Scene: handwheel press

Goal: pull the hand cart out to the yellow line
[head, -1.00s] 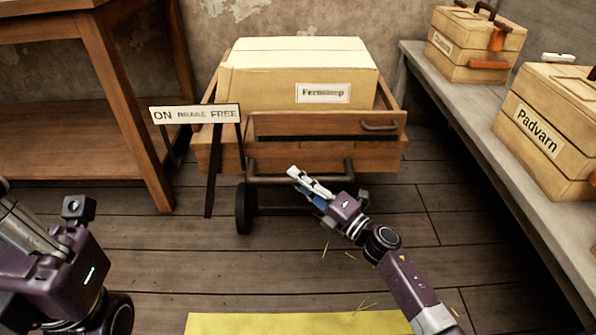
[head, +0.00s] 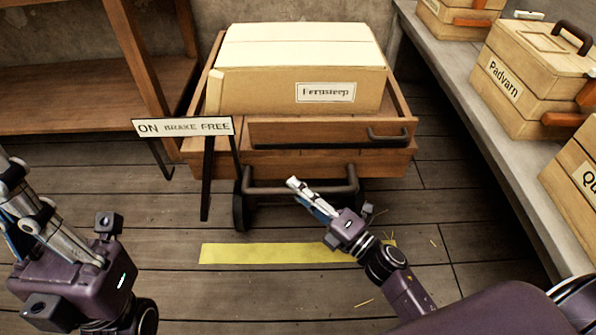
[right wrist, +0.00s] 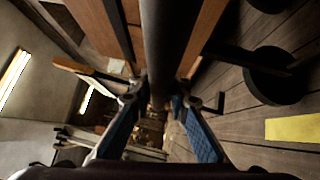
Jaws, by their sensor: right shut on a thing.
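The wooden hand cart (head: 330,162) carries a large box labelled Fernsteep. Its dark handle bar (head: 260,190) runs low across the front and also shows in the right wrist view (right wrist: 166,50). My right gripper (head: 297,187) is shut on this bar, with one finger on each side. The yellow line (head: 260,254) lies on the floor just in front of the cart, with a small gap before the dark wheel (head: 240,208); it also shows in the right wrist view (right wrist: 292,128). My left gripper (head: 20,200) is at the left edge, away from the cart; its fingertips are unclear.
An "ON BRAKE FREE" plate (head: 183,127) on dark legs stands at the cart's left front. A wooden shelf (head: 85,80) is on the left. A grey bench (head: 480,115) with several wooden boxes runs along the right. The plank floor around the line is clear apart from straw bits.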

